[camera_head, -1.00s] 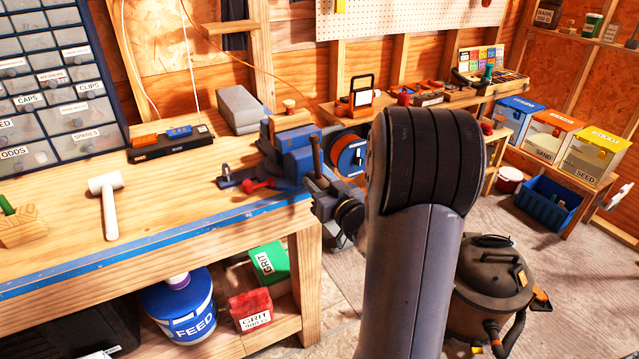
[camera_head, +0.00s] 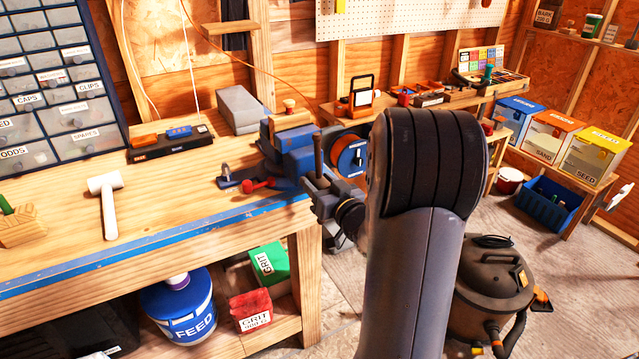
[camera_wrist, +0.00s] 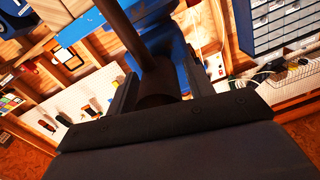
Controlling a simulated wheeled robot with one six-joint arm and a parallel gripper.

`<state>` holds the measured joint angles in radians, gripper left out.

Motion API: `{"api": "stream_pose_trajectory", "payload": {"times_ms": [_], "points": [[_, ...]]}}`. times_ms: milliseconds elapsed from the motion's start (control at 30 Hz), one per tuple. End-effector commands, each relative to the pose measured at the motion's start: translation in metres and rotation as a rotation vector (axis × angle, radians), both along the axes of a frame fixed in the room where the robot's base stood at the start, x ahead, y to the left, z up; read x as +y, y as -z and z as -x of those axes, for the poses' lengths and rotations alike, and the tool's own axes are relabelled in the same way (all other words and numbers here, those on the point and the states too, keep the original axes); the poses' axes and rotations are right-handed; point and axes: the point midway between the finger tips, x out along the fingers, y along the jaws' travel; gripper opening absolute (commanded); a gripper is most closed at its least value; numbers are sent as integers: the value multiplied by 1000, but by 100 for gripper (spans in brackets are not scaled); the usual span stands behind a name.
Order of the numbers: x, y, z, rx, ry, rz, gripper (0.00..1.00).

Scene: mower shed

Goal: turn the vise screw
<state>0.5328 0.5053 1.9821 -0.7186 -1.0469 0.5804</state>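The blue vise (camera_head: 296,160) is mounted at the bench's right front corner, with wooden pieces at its top. Its screw faces my arm, and a dark handle bar (camera_head: 318,153) stands nearly upright from the screw's end. My gripper (camera_head: 322,196) is at that end, partly hidden behind my forearm. In the wrist view, the round dark screw head (camera_wrist: 158,82) sits between my two fingers (camera_wrist: 158,90), which lie close along both sides of it. The handle bar (camera_wrist: 125,35) runs from the head to the upper left. Exact finger contact is hard to see.
A red-handled tool (camera_head: 258,184) and a white mallet (camera_head: 106,204) lie on the bench (camera_head: 160,205). A cable reel (camera_head: 350,157) is behind the vise. A shop vacuum (camera_head: 492,285) stands on the floor at right. Open floor lies beyond it.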

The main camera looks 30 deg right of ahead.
Motion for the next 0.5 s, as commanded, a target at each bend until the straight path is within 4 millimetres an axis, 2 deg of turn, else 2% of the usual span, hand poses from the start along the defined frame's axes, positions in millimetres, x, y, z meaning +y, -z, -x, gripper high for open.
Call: {"api": "stream_pose_trajectory", "payload": {"times_ms": [333,500], "points": [[-1,0,2,0,1,1,56],[-3,1,24,0,4,1,56]]}}
